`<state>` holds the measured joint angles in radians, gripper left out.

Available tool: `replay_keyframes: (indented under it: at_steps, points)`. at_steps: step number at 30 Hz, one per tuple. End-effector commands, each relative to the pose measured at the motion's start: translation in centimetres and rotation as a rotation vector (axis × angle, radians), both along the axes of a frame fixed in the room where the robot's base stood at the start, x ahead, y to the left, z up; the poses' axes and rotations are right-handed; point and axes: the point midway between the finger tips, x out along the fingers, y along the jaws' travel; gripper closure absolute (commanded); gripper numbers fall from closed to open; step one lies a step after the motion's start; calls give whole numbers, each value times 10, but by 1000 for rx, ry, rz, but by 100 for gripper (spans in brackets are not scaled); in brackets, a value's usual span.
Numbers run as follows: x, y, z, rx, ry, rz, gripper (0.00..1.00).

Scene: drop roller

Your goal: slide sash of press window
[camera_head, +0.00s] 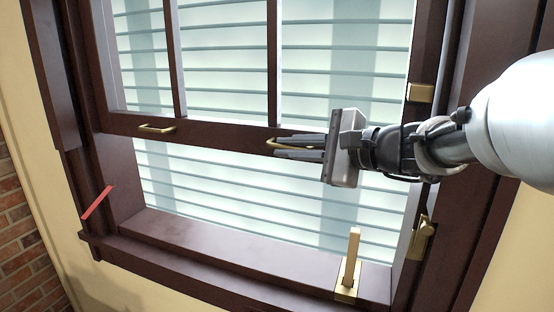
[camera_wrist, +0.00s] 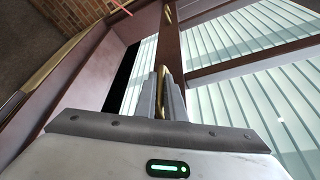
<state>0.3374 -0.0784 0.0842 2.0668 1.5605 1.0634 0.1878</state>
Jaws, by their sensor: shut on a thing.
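The press window has a dark brown sash (camera_head: 220,131) with a bottom rail that stands above the sill, leaving an open gap below it. The rail carries two brass handles, the left handle (camera_head: 157,129) and the right handle (camera_head: 274,143). My gripper (camera_head: 285,147) comes in from the right and is shut on the right handle. In the wrist view the fingers (camera_wrist: 165,95) close around the brass handle (camera_wrist: 160,92). The fingers hide part of the handle.
Brass fittings (camera_head: 420,93) sit on the right jamb. A red strip (camera_head: 97,202) sticks out at the lower left. Slatted blinds lie behind the window.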

Motion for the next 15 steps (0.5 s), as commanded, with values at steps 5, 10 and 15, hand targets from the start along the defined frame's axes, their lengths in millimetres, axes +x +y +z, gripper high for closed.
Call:
replay_keyframes:
  at_steps: [5, 10, 15]
  points:
    - [0, 0, 9, 3, 0, 1, 100]
    - [0, 0, 9, 2, 1, 0, 100]
    - [0, 0, 8, 2, 1, 0, 84]
